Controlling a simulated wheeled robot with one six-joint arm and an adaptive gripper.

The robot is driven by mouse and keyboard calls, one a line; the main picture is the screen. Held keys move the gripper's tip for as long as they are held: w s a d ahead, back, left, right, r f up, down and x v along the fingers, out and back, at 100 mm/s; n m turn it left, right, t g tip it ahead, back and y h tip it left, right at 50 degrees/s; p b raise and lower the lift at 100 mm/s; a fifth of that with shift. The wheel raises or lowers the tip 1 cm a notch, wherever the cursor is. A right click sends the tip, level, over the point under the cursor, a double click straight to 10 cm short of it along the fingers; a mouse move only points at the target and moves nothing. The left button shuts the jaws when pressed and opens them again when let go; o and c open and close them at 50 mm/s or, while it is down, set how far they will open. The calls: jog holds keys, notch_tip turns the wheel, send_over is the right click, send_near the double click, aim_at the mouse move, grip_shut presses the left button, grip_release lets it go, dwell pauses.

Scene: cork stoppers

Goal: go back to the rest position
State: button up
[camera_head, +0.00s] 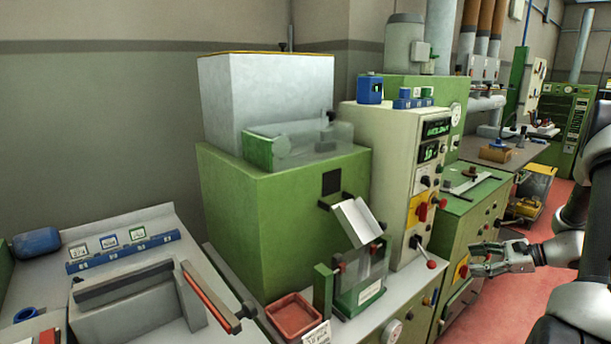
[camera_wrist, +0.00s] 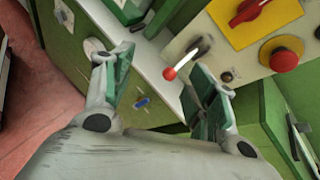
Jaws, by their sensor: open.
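My gripper (camera_head: 482,259) is at the right of the head view, in front of the green machine cabinets. Its two fingers are apart and nothing is between them. In the wrist view my gripper (camera_wrist: 165,95) also shows spread fingers with green pads. A lever with a red knob (camera_wrist: 169,74) appears behind the gap between the fingers; I cannot tell how far off it is. No cork stopper can be made out in either view.
A cream control panel (camera_head: 420,170) with displays, a red-and-yellow switch and the red-knobbed lever (camera_head: 431,264) stands left of my gripper. A green machine (camera_head: 290,220) and a red tray (camera_head: 294,317) are further left. Red floor (camera_head: 500,310) lies open below my arm.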

jog(key=s+a+r+n+g+h, duration=0.1)
jog(key=s+a+r+n+h, duration=0.2)
jog(key=s+r, duration=0.6)
jog(key=s+a+r+n+g+h, duration=0.1)
jog(key=s+a+r+n+h, duration=0.3)
jog(key=s+a+r+n, duration=0.3)
jog(key=s+a+r+n+h, duration=0.3)
jog(key=s+a+r+n, duration=0.2)
jog(key=s+r+n, duration=0.5)
jog(key=s+r, duration=0.2)
jog(key=s, duration=0.1)
jog(key=shift+s+a+r+g+h, duration=0.15)
jog(key=shift+s+a+g+h, duration=0.15)
jog(key=shift+s+g, duration=0.1)
